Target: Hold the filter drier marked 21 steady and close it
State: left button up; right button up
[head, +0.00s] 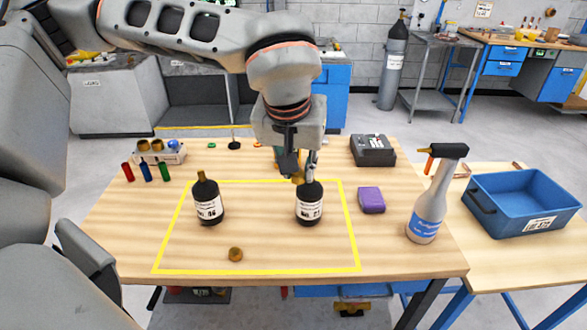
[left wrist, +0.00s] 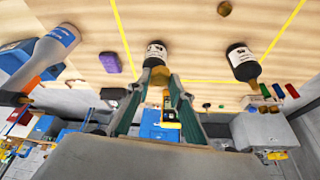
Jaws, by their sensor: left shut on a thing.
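The filter drier marked 21 (head: 309,209) is a black bottle with a white label, upright inside the yellow outline. It also shows in the left wrist view (left wrist: 155,51). My left gripper (head: 299,170) points down at its top. Its fingers (left wrist: 161,80) are shut on a brass cap (left wrist: 159,75) at the drier's mouth. I cannot tell whether the cap is seated on the neck, which is hidden. A second black drier (head: 208,206), its label hard to read, stands upright to the left. A loose brass cap (head: 235,254) lies near the front. My right gripper is not in view.
A purple block (head: 371,200), a spray bottle (head: 427,204) and a dark grey device (head: 373,150) stand to the right. A blue bin (head: 524,203) is on the side table. A rack (head: 160,153) and coloured cylinders (head: 146,171) are at the back left. The front outline area is mostly clear.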

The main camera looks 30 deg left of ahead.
aim_at(309, 197)
jog(key=l+u, duration=0.2)
jog(key=u, duration=0.15)
jog(key=l+u, duration=0.15)
jog(key=u, duration=0.2)
jog(key=l+u, duration=0.2)
jog(key=u, duration=0.15)
